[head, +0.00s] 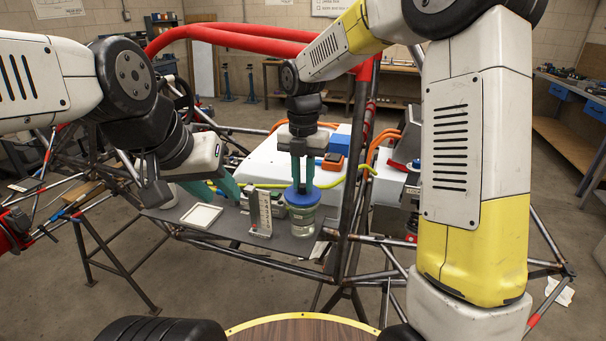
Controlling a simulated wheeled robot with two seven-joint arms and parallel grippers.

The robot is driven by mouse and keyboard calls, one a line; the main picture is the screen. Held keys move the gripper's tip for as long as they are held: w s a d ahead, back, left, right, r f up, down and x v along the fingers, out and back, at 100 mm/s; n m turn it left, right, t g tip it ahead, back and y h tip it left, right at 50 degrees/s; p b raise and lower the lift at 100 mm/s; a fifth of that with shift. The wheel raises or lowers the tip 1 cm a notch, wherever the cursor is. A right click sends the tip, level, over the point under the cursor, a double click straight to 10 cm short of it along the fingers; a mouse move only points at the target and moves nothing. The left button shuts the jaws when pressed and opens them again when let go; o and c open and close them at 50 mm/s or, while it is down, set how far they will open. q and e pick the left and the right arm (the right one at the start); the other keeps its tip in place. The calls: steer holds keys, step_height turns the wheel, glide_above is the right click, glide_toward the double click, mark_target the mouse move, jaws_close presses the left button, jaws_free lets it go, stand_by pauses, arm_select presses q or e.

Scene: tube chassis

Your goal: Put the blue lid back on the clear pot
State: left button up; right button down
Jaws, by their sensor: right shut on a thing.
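The blue lid (302,199) is at the mouth of the clear pot (303,222), which stands upright on the grey shelf. The lid looks level; I cannot tell whether it is seated or just above the rim. My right gripper (302,186) points straight down from above and is shut on the lid, its teal fingers hiding the lid's top middle. My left gripper (220,190) is to the left of the pot, low over the shelf near the white tray. Its teal fingers are apart, with nothing seen between them.
A white square tray (201,216) lies on the grey shelf (232,228). A pale upright block (260,214) stands close left of the pot. Red and grey frame tubes (349,190) rise right of the pot. A white box (272,160) with orange and yellow cables is behind.

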mark_target(303, 184)
steer(key=shift+f, duration=0.6)
stand_by(0.5)
steer(key=c, duration=1.6)
jaws_free()
step_height(303, 184, up, 11)
